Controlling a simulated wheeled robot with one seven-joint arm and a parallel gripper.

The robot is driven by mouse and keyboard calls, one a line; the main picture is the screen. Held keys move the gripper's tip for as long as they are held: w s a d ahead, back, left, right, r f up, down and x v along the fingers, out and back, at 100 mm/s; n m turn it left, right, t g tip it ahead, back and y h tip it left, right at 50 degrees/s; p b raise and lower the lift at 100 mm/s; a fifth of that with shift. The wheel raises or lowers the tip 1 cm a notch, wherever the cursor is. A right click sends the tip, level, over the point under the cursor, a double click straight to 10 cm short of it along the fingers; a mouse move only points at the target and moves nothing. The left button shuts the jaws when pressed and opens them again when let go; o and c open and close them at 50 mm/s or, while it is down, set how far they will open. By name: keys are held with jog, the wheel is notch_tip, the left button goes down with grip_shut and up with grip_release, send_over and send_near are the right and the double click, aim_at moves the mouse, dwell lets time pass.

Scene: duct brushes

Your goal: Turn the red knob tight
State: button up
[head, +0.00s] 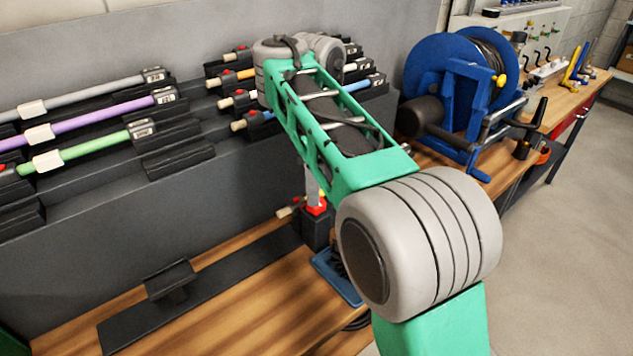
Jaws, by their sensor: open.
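The red knob (317,208) sits on top of a dark block (315,232) near the middle of the head view, at the back of the wooden bench. A cream rod tip with a small red part (287,211) sticks out to the left of the block. My green and grey arm reaches over the bench and covers much of this area. A narrow light grey part of my gripper (312,187) shows below the arm, just above the red knob. The jaws are open. Most of the gripper is hidden behind my arm, and I cannot tell whether it touches the knob.
Grey, purple and green rods (95,145) lie in dark holders at the left. A low black stand (170,283) is on the bench (230,320). A blue reel (450,95) stands at right. Grey floor is clear beyond.

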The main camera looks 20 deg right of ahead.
jog(key=shift+r+p, duration=1.05)
jog(key=shift+r, duration=0.8)
